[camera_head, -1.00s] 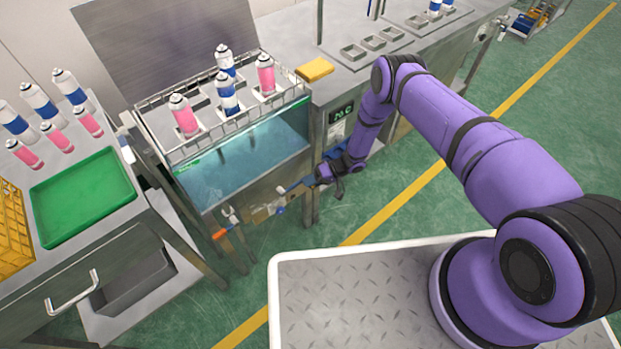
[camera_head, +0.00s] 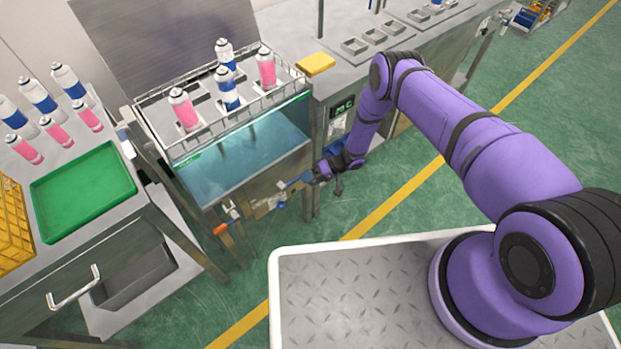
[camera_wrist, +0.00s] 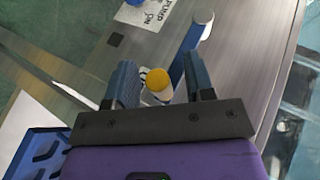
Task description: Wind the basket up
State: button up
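The wire basket (camera_head: 190,147) sits at the top of the water tank (camera_head: 240,165), level with its rim, and holds several pink and blue-white aerosol cans. On the tank's front right is a crank: in the wrist view a blue lever (camera_wrist: 184,55) runs from a round white-blue hub (camera_wrist: 203,17) to a knob with a yellow end (camera_wrist: 158,81). My gripper (camera_wrist: 160,85) has its fingers on both sides of the knob, with small gaps showing. In the head view my gripper (camera_head: 317,172) is small beside the tank's front; the knob is not clear there.
A blue tray-like part (camera_wrist: 35,150) lies low left in the wrist view. Left of the tank, a bench carries a green tray (camera_head: 85,190), a yellow crate (camera_head: 12,228) and more cans. A yellow sponge (camera_head: 315,64) lies on the right counter.

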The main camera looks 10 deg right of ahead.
jog(key=shift+d, duration=0.15)
jog(key=shift+w+d+r, duration=0.15)
jog(key=shift+d, duration=0.1)
jog(key=v, duration=1)
